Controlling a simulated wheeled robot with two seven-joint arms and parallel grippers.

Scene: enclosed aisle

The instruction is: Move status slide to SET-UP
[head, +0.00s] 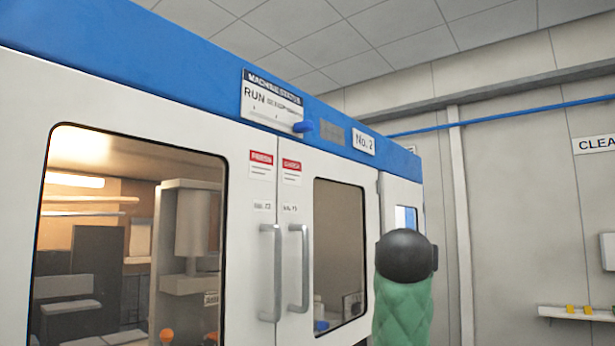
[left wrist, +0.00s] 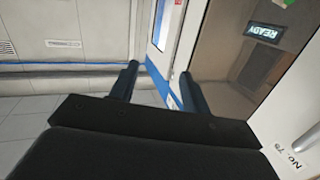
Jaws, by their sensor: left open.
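The machine status board (head: 272,101) is on the blue top band of the white machine in the head view. It reads RUN at its left, followed by smaller lettering that is hard to read. A blue slide knob (head: 303,127) sits at the board's lower right end. The SET-UP mark cannot be made out. In the left wrist view my left gripper (left wrist: 155,84) is open, its two dark fingers apart with nothing seen between them. It points along the machine's front, and neither board nor knob shows there. My right gripper is not in view.
Two door handles (head: 284,272) stand out below the board. A No. 2 plate (head: 364,143) is to its right. A green quilted shape with a black rounded top (head: 404,300) rises at lower right; I cannot tell what it is. The left wrist view shows a READY display (left wrist: 265,39) behind glass.

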